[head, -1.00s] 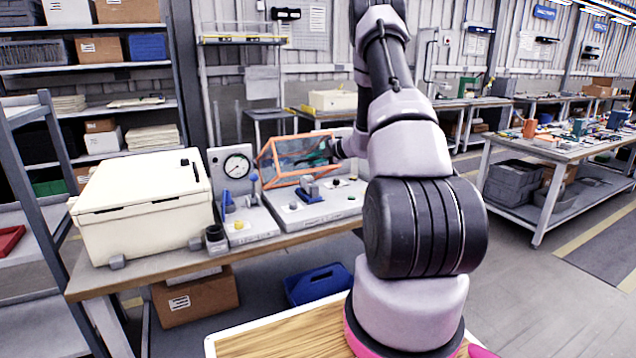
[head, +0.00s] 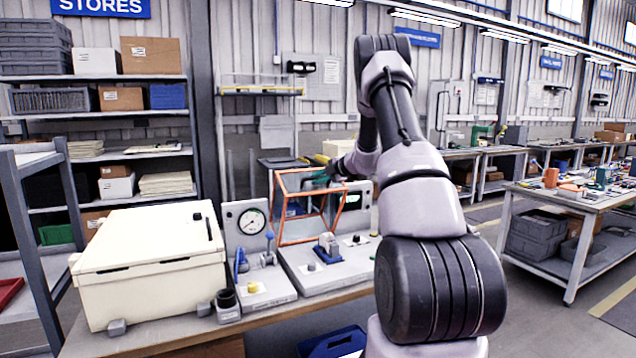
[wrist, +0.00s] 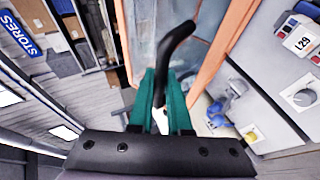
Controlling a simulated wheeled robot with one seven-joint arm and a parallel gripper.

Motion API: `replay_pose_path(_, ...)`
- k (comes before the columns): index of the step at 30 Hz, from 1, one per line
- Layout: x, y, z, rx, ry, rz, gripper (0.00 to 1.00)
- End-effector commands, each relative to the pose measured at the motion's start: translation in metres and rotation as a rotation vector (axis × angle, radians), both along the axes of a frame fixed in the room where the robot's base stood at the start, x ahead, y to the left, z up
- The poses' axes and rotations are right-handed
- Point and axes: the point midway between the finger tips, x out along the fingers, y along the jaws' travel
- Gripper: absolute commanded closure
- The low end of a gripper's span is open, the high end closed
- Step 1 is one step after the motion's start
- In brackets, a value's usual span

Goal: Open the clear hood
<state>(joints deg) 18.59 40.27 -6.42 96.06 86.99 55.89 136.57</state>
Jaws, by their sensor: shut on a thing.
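The clear hood (head: 304,212) has an orange frame and stands tilted up on the grey bench unit (head: 345,273). Its orange edge and clear panel (wrist: 205,45) also show in the wrist view. My gripper (head: 322,180) is at the hood's upper edge in the head view. In the wrist view its teal fingers (wrist: 165,90) are shut on a black bar handle (wrist: 177,40). The far end of the handle sticks out past the fingers. Where the handle joins the hood is hard to see.
A grey and blue fixture (head: 328,247) stands on the unit just below the hood. A gauge panel (head: 250,222) and a large cream box (head: 150,265) stand to the left. A blue bin (head: 335,343) is below the bench. Shelving (head: 100,80) fills the back left.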

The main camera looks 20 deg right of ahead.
Motion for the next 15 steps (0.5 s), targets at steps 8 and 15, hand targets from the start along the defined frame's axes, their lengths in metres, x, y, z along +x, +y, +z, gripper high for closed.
replay_pose_path(8, -0.0001, -0.0001, -0.0002, 0.001, 0.0, 0.0, 1.0)
replay_pose_path(15, -0.0001, 0.0002, -0.0005, 0.0, 0.001, 0.0, 0.54)
